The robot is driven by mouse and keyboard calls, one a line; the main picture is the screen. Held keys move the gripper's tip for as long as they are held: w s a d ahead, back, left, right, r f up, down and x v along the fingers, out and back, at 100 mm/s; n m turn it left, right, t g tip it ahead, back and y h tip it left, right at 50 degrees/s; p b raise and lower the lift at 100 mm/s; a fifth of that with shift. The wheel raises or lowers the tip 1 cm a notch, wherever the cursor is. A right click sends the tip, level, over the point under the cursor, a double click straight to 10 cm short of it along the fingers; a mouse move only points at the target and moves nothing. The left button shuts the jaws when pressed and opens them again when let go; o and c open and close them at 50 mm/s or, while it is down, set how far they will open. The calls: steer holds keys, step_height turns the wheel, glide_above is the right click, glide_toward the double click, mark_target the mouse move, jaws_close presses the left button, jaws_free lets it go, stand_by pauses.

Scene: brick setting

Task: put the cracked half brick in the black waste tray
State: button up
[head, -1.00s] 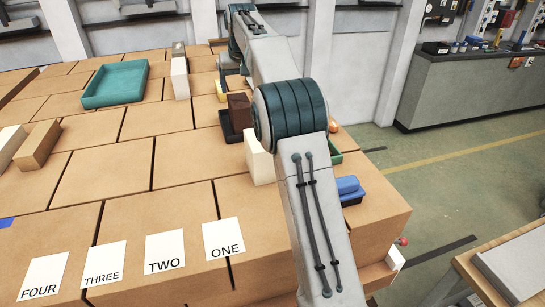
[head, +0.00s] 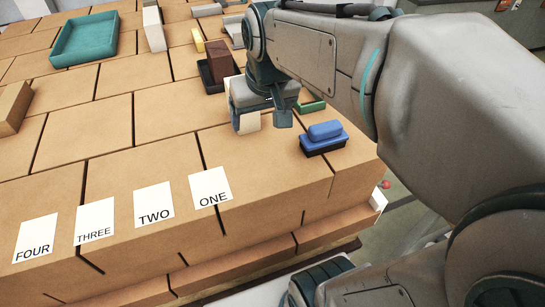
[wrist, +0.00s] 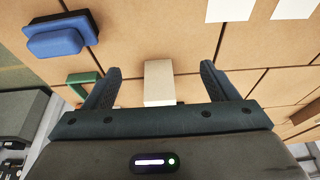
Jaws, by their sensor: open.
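My gripper (head: 262,118) is open and low over the boxes, near a cream block (head: 249,123). In the wrist view the cream block (wrist: 158,82) shows between the two spread fingers (wrist: 160,70), with gaps on both sides. The black tray (head: 209,85) is just behind and left of my gripper. A dark brown brick (head: 217,62) stands upright at this tray, seemingly in it. No crack shows clearly on any brick, so I cannot tell which one is the cracked half. My gripper hides part of the cream block in the head view.
A blue block on a black base (head: 325,135) lies to the right, near the edge of the boxes. A green object (head: 311,106) is close by my gripper. A teal tray (head: 84,38) is far left. Numbered cards (head: 211,187) lie in front. The middle left is mostly clear.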

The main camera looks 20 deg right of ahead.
steer(key=s+f, duration=0.6)
steer(key=s, duration=0.3)
steer(key=shift+s+f, duration=0.15)
steer(key=shift+s, duration=0.05)
